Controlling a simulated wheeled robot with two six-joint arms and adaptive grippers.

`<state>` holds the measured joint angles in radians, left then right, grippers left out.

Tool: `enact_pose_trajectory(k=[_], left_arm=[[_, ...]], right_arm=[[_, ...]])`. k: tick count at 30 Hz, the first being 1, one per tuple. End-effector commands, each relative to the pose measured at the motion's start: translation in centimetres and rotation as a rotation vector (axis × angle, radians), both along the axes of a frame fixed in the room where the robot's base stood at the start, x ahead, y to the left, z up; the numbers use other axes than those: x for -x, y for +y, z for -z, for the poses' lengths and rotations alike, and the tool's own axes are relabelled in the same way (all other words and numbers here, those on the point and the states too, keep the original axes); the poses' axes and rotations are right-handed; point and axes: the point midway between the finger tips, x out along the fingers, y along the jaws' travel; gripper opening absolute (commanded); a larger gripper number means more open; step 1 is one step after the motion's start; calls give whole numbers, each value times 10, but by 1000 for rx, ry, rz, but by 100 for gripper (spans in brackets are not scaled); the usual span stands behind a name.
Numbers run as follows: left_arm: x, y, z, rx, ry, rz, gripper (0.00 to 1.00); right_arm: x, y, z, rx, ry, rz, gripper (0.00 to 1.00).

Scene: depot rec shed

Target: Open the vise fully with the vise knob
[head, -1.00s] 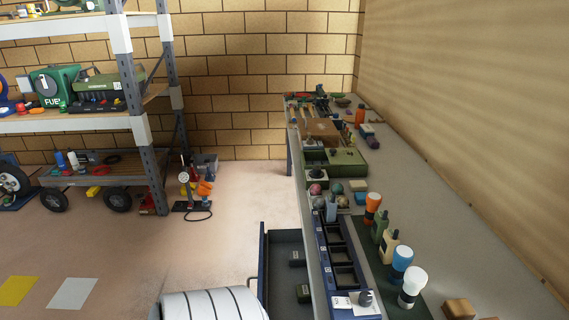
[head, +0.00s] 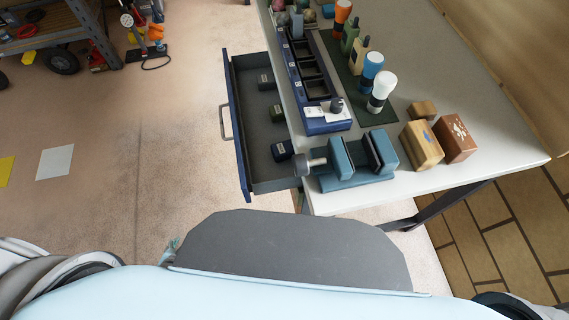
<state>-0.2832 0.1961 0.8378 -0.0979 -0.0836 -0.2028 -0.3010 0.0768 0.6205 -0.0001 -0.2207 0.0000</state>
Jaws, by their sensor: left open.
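The teal-blue vise (head: 357,180) stands near the front left corner of the grey workbench. Its two upright jaws stand apart with a gap between them. The grey vise knob (head: 302,166) sticks out at the vise's left end, past the bench edge and close to the open drawer. Only a small part of my left gripper (head: 172,249) shows, low at the left beside my own body and well away from the knob; it is open. Nothing is seen in it. My right gripper is not in view.
An open blue drawer (head: 239,128) with several dark items juts out left of the bench. Two wooden boxes, one tan (head: 421,145) and one brown (head: 455,139), stand right of the vise.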

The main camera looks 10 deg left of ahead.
Motion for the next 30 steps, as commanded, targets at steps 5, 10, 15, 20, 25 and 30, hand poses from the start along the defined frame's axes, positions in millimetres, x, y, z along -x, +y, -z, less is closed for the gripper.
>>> enact_pose_trajectory(k=[5,10,15,20,25,30], left_arm=[[-222,29,-135,-636,-671,802,63],[-217,-119,-303,-1611,-1370,1606,63],[-135,-194,-331,1890,1547,-1647,63],[-129,-213,-339,1861,1527,-1578,63],[-141,-246,-343,1869,1534,-1582,63],[-155,-287,-343,1868,1536,-1592,63]], right_arm=[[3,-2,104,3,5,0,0],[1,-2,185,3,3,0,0],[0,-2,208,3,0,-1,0],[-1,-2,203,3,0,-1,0],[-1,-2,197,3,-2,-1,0],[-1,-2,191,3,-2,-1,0]])
